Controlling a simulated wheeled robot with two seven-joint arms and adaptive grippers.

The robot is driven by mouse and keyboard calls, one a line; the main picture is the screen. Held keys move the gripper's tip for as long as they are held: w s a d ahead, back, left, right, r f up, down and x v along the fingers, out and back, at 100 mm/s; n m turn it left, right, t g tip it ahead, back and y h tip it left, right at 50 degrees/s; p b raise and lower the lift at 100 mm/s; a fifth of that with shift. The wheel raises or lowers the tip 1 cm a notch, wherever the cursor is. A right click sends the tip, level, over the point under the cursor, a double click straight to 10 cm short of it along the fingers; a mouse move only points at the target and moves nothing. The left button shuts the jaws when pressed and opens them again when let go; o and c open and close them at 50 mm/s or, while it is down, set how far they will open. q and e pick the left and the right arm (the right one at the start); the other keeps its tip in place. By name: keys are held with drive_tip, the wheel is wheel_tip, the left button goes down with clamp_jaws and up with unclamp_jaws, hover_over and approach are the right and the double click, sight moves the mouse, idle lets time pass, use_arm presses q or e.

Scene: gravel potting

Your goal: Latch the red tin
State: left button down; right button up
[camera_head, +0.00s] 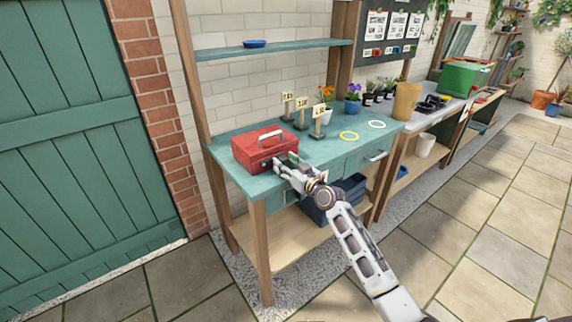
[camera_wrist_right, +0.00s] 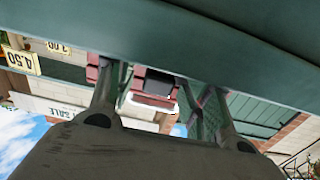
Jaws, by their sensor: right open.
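The red tin (camera_head: 264,150) stands upright at the left end of the green bench top, with a grey handle on its lid. The lid looks shut; I cannot tell how its latch sits. My right gripper (camera_head: 281,171) is at the tin's front right side, with its fingers pointing at it. In the right wrist view, the two fingers (camera_wrist_right: 158,95) are apart, with a dark and pale metal part and some red (camera_wrist_right: 92,73) beyond them. The fingers partly hide the tin's front. My left gripper is out of view.
A blue crate (camera_head: 320,206) stands on the lower shelf. A shelf (camera_head: 270,49) with a blue dish (camera_head: 254,44) hangs above.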

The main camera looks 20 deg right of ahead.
clamp_jaws()
